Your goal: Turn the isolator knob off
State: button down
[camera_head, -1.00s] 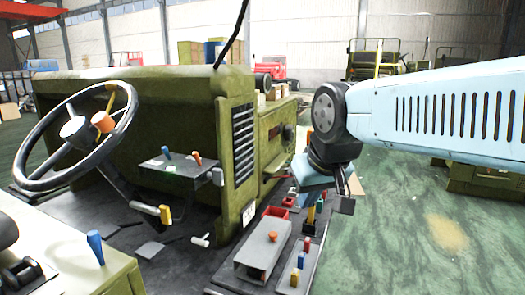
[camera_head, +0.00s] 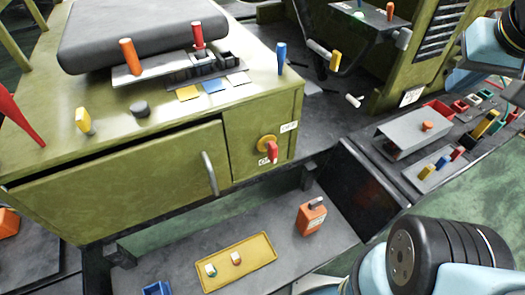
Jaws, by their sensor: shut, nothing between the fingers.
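The isolator knob (camera_head: 268,148) is a red handle on a round yellow base. It sits on the right part of the olive seat box's front face, beside the silver door handle. The red handle points roughly downward. Small white labels lie above right and below left of it; their text is too small to read surely. My gripper (camera_head: 490,62) is partly in view at the upper right edge, far to the right of the knob and apart from it. It is shut and empty; its fingertips are hard to make out.
The seat box (camera_head: 160,160) carries several coloured levers on top. Below the knob, a grey step holds a yellow tray (camera_head: 205,279) and an orange bottle (camera_head: 311,217). A grey tool tray (camera_head: 405,140) stands at right. My black arm joint fills the lower right.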

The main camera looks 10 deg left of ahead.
aim_at(271, 149)
jog(key=u, duration=1.25)
jog(key=k, duration=0.9)
jog(key=u, duration=0.05)
jog(key=i, duration=0.9)
jog(key=z, duration=0.45)
